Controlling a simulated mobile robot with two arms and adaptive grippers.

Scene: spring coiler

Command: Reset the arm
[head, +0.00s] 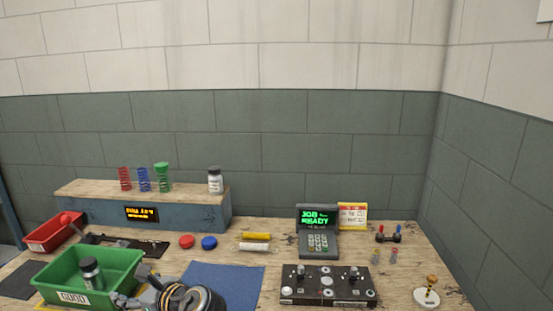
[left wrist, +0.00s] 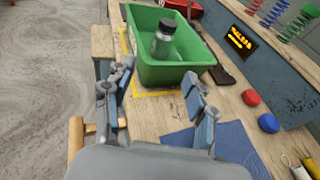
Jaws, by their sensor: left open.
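My left gripper (head: 136,295) is in the lower left of the head view, beside the near right side of the green bin. In the left wrist view its two fingers (left wrist: 160,100) are spread apart with nothing between them. The green bin (head: 120,262), labelled GOOD, stands at the table's left; it also shows ahead of the fingers in the left wrist view (left wrist: 150,75). A grey jar with a dark lid (head: 91,272) stands inside the bin, apart from the gripper; it also shows in the left wrist view (left wrist: 162,42). My right gripper is in neither view.
A blue mat (head: 225,285) lies right of the gripper. A control box (head: 328,285), a terminal reading JOB READY (head: 318,240) and a stamp (head: 427,292) stand farther right. Coloured springs (head: 145,180) and a jar (head: 215,180) stand on the back shelf. A red bin (head: 45,236) is at far left.

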